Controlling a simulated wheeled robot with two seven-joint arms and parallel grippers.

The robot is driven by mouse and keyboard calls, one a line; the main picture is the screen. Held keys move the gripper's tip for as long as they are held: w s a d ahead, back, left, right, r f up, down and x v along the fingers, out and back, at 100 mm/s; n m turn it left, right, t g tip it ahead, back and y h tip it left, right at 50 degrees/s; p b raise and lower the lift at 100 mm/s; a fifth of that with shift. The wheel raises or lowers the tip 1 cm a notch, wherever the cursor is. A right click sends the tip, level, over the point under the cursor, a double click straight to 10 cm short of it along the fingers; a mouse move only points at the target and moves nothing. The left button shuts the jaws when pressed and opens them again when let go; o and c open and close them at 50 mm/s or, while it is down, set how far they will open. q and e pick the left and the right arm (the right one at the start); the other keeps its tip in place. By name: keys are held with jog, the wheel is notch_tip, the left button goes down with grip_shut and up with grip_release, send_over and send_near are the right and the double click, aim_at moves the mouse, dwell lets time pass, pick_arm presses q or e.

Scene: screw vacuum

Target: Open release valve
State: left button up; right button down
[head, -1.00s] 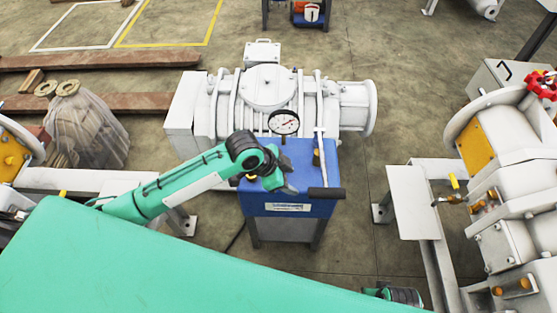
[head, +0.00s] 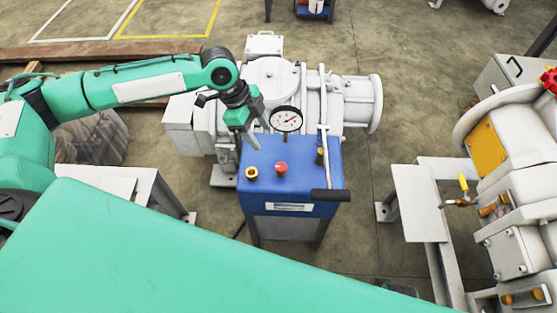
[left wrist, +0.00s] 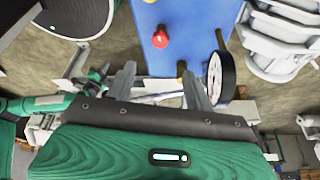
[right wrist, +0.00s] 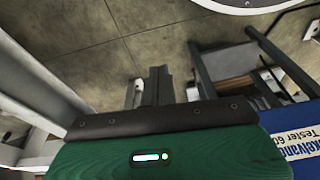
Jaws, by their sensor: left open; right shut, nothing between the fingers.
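The blue tester box (head: 300,183) stands in the middle of the head view. On its top are a red knob (head: 281,168), a yellow-ringed knob (head: 251,173) and a brass fitting (head: 320,156) beside a lever with a black grip (head: 330,195). I cannot tell which one is the release valve. My left gripper (head: 255,128) is open and empty, pointing down above the box's back left edge. In the left wrist view the red knob (left wrist: 160,39) shows beyond its fingers (left wrist: 158,80). My right gripper (right wrist: 150,86) is shut and empty, beside the box with its printed label (right wrist: 297,135).
A round dial gauge (head: 286,120) stands at the box's back edge, close to my left gripper. A white pump (head: 350,102) lies behind it. A white machine with a yellow plate (head: 488,148) fills the right side. Open floor lies between it and the box.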

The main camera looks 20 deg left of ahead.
aim_at(280, 167)
pick_arm(q)
jog(key=b+x, duration=0.1)
jog(key=x, duration=1.2)
pick_arm(e)
jog(key=shift+w+r, duration=0.25)
jog(key=shift+r, duration=0.9)
pick_arm(q)
jog(key=c, duration=1)
